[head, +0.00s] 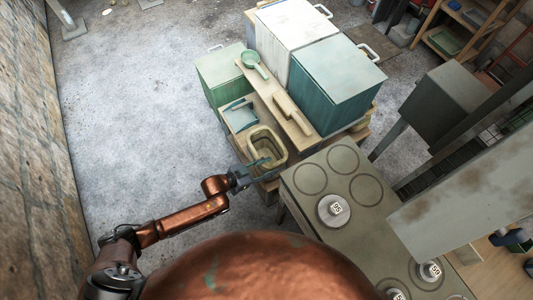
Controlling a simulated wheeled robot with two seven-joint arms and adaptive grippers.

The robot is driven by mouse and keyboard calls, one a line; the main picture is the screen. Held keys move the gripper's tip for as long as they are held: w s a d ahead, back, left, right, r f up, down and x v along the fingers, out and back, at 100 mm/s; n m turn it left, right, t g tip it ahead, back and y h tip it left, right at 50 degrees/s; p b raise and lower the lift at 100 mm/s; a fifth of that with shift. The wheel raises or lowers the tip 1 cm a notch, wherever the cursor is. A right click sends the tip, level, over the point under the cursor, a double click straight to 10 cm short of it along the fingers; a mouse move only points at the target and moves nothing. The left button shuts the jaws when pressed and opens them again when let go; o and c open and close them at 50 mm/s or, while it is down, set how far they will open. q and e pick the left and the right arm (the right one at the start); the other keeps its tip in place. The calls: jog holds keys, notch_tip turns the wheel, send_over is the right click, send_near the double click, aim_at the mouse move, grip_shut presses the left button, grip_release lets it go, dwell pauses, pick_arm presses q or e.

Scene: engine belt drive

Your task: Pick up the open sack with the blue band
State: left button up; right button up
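I cannot make out a sack with a blue band for certain. A beige, open-topped container (279,134) with a thick rounded rim stands at the near end of the wooden bench; no blue band shows clearly on it. My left gripper (257,164) is at its near left rim and overlaps it in the head view. I cannot tell whether it touches the rim, or whether its fingers are apart or closed. My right gripper is not in view.
Teal and white chests (338,75) stand behind. A grey table (350,185) with round plates and weights (333,210) lies right. The floor at left is clear.

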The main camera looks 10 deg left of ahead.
aim_at(275, 164)
pick_arm(q)
jog(key=b+x, duration=0.1)
jog(key=x, duration=0.4)
jog(key=shift+w+d+f+b, duration=0.1)
jog(key=shift+w+f+b, duration=0.1)
jog(key=shift+b, duration=0.1)
jog(key=shift+w+d, duration=0.15)
jog(key=shift+d, duration=0.1)
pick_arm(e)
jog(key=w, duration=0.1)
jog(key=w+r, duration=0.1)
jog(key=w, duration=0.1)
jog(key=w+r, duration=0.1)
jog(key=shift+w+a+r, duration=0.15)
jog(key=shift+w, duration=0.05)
pick_arm(q)
jog(key=shift+c, duration=0.4)
grip_shut()
